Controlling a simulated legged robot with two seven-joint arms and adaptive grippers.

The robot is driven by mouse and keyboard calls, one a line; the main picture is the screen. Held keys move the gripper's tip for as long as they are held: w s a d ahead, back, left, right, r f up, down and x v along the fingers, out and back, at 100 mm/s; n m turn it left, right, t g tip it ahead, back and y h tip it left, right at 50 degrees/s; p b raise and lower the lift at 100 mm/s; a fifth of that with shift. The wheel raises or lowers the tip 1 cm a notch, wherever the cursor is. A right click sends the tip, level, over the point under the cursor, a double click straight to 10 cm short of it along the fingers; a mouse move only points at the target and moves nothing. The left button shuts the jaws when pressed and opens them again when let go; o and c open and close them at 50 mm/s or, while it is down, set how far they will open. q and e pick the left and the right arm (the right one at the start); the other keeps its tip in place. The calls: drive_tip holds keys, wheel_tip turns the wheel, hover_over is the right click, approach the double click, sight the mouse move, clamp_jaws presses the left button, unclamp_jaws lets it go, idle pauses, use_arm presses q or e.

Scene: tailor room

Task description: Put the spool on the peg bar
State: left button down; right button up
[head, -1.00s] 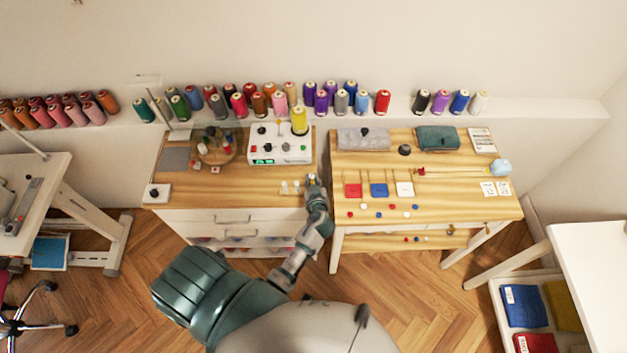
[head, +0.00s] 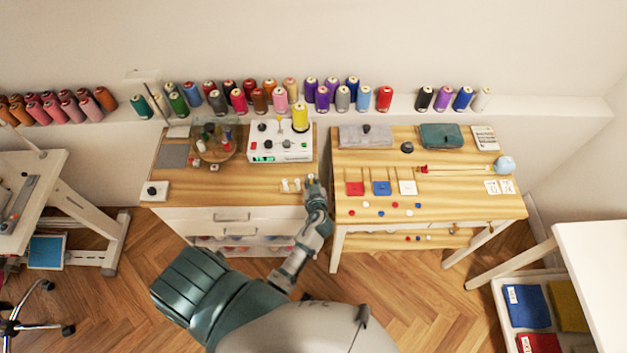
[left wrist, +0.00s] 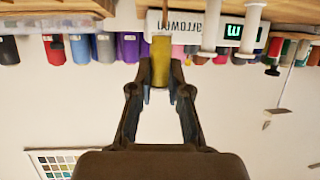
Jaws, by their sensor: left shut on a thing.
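My left gripper (head: 312,181) is at the front right corner of the left wooden desk. In the left wrist view, which is upside down, its fingers (left wrist: 161,82) are shut on a mustard-yellow spool (left wrist: 160,60). A thin rod (left wrist: 165,15), seemingly a peg of the peg bar, lines up with the spool's table-side end. I cannot tell whether the rod enters the spool. Two white flanged pieces (left wrist: 212,28) stand beside it in a row; they also show left of the gripper in the head view (head: 290,185). The bar's base is mostly hidden. My right gripper is not in view.
A white winder box (head: 280,145) with a yellow cone (head: 300,117) stands behind the gripper. A second table (head: 440,205) with small coloured pieces is at the right, across a narrow gap. Thread cones line the wall ledge.

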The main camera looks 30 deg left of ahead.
use_arm(q)
drive_tip(key=shift+a+f, duration=0.25)
drive_tip(key=shift+a, duration=0.1)
drive_tip(key=shift+s+a+f+b, duration=0.1)
drive_tip(key=shift+a+f+b, duration=0.35)
drive_tip(key=shift+a, duration=0.05)
drive_tip(key=shift+f, duration=0.15)
drive_tip(key=shift+d+f+b, duration=0.2)
drive_tip(key=shift+d+b, duration=0.15)
drive_tip(key=shift+d, duration=0.2)
drive_tip(key=shift+a, duration=0.25)
drive_tip(key=shift+f+b, duration=0.3)
drive_tip(key=shift+b, duration=0.1)
drive_tip(key=shift+f, duration=0.15)
drive_tip(key=shift+d+f+b, duration=0.1)
drive_tip(key=shift+f+b, duration=0.1)
drive_tip(key=shift+b, duration=0.2)
drive_tip(key=c, duration=1.1)
unclamp_jaws()
drive_tip(key=shift+r, duration=0.1)
drive_tip(key=shift+o, duration=0.3)
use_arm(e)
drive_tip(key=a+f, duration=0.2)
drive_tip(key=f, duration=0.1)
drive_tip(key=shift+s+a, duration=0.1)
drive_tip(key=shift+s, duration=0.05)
